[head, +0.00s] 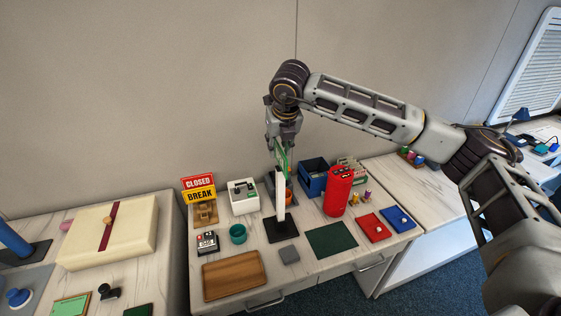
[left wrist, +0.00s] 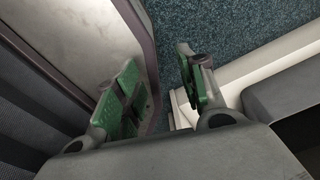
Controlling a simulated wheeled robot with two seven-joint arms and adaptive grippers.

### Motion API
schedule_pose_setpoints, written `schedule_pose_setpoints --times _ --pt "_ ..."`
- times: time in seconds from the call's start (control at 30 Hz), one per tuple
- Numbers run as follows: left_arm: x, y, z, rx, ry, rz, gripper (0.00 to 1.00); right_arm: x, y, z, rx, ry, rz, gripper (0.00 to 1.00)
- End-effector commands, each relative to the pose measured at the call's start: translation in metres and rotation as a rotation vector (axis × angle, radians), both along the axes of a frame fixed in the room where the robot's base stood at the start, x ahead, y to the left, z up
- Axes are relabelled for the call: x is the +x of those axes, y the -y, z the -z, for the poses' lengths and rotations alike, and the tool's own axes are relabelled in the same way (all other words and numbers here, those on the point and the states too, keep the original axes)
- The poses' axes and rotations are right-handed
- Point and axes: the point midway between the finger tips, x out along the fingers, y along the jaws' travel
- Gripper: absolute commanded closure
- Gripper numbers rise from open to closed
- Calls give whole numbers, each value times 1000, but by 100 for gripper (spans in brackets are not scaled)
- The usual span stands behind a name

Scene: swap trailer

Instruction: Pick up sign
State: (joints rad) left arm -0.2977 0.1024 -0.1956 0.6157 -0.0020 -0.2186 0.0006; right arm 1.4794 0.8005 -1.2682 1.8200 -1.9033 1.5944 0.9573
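A sign with a red CLOSED panel (head: 198,182) above a yellow BREAK panel (head: 200,197) stands upright on a wooden base (head: 205,213) at the table's back left in the head view. My right gripper (head: 282,160) points down to the right of this sign, apart from it, at the top of a thin white upright panel (head: 281,194) on a black base. Its green fingers are partly hidden, and I cannot tell whether they grip the panel. My left gripper (left wrist: 165,88) shows in its wrist view, open and empty, its green-padded fingers apart.
A white box (head: 243,197), teal cup (head: 238,234), red cylinder (head: 339,190) and blue bin (head: 313,177) crowd the table. A wooden tray (head: 234,275) and green mat (head: 331,239) lie in front. Carpet (left wrist: 225,30) and a furniture edge lie near my left gripper.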

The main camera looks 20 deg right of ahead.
Motion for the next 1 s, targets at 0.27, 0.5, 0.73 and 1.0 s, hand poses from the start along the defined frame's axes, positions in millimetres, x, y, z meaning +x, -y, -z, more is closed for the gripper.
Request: schedule_pose_setpoints --times 0.27,0.5,0.73,1.0 --pt "8 5 -11 -5 10 -1 60 4 5 24 -1 -3 2 70" --pt "7 18 -15 -20 10 -4 60 12 5 45 -1 -2 1 70" --pt "4 26 -15 -28 6 -3 60 13 5 49 0 -1 1 70" --pt "2 18 -14 -19 2 -1 60 13 5 49 0 -1 0 70"
